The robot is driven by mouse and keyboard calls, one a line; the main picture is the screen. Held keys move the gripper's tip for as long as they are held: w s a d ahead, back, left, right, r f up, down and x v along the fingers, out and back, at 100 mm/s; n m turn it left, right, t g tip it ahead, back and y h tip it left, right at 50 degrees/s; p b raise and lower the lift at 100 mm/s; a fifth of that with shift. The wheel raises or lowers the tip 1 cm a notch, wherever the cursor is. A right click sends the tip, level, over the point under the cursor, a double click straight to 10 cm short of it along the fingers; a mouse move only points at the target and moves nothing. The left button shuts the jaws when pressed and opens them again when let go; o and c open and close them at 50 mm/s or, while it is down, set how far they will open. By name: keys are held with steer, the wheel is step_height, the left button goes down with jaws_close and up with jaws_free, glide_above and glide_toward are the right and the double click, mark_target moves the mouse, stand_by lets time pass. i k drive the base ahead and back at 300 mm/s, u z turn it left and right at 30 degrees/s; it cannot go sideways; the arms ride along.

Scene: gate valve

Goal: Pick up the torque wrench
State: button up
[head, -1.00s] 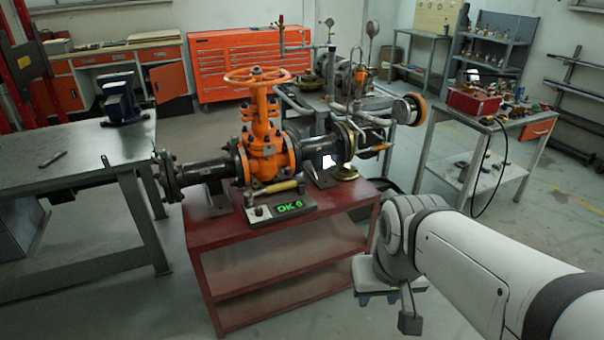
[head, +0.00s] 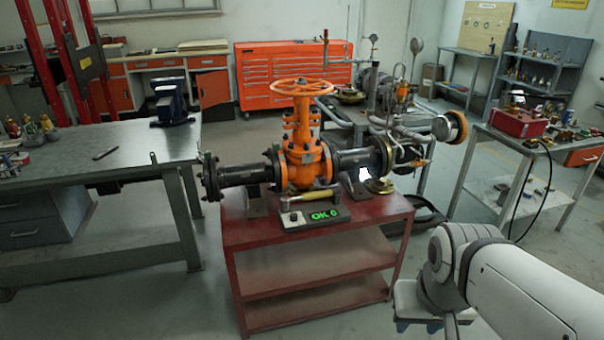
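A tool with a yellow handle and a dark metal end (head: 302,197) lies on the red cart (head: 390,206), in front of the orange gate valve (head: 304,150) and just behind a grey box with a green "OK 0" display (head: 314,217). It is small here; I take it for the torque wrench but cannot be certain. My gripper (head: 418,323) hangs low at the bottom edge, right of the cart and well away from the tool. Its fingers are partly cut off, so I cannot see whether they are open.
A steel workbench (head: 90,160) stands left with a blue vise (head: 172,102) and a small grey tool (head: 105,153). A pipe rig (head: 400,140) stands behind the cart. A table with a red toolbox (head: 518,123) is at the right. Floor in front of the cart is clear.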

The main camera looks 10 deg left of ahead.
mark_target(285, 200)
steer(key=u, duration=0.75)
steer(key=i, duration=1.9)
steer(key=z, duration=0.55)
steer(key=k, duration=0.9)
steer(key=z, duration=0.15)
steer(key=i, duration=0.9)
steer(key=u, duration=0.05)
